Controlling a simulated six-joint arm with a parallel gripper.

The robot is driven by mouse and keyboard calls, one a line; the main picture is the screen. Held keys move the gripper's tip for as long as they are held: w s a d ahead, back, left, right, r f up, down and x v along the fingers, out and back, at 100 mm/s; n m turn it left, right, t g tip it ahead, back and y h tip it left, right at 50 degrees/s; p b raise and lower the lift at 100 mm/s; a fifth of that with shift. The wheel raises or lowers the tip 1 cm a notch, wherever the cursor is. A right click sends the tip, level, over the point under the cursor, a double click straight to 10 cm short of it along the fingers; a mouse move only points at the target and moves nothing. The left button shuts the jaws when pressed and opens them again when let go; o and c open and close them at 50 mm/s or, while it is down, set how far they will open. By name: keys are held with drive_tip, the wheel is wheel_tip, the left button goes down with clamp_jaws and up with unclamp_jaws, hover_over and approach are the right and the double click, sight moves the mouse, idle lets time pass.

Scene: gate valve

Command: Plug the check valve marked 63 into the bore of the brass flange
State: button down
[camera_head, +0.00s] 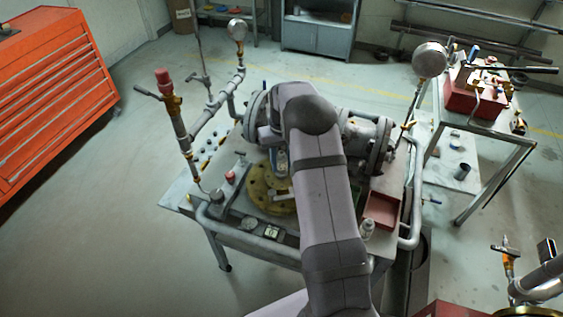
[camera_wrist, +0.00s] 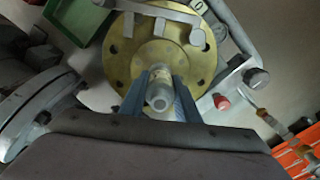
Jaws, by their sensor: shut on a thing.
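The brass flange (camera_head: 262,192) lies on the work table, partly hidden behind my arm in the head view. In the wrist view the round flange (camera_wrist: 118,68) fills the upper middle, with dark bolt holes around its face. My gripper (camera_wrist: 160,92) is shut on a pale grey cylindrical valve (camera_wrist: 159,95), held over the flange's middle. The valve's end points toward the wrist camera. Its marking is too small to read. The valve covers the flange's bore, so I cannot tell whether they touch.
A metal bracket (camera_wrist: 165,14) crosses the flange's upper edge. A green bin (camera_wrist: 80,18) is at upper left and a red knob (camera_wrist: 221,101) at right in the wrist view. Large grey pipework (camera_head: 362,135) stands behind, and a red tray (camera_head: 382,210) sits right of my arm.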

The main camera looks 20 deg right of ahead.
sight(282, 153)
drive_tip(key=shift+f+b, duration=0.3)
drive_tip(key=shift+f, duration=0.45)
idle(0.9)
drive_tip(key=c, duration=0.8)
unclamp_jaws()
drive_tip(key=shift+o, duration=0.2)
drive_tip(key=shift+r, duration=0.1)
drive_tip(key=shift+r+p, duration=2.85)
drive_tip(key=shift+r, duration=1.05)
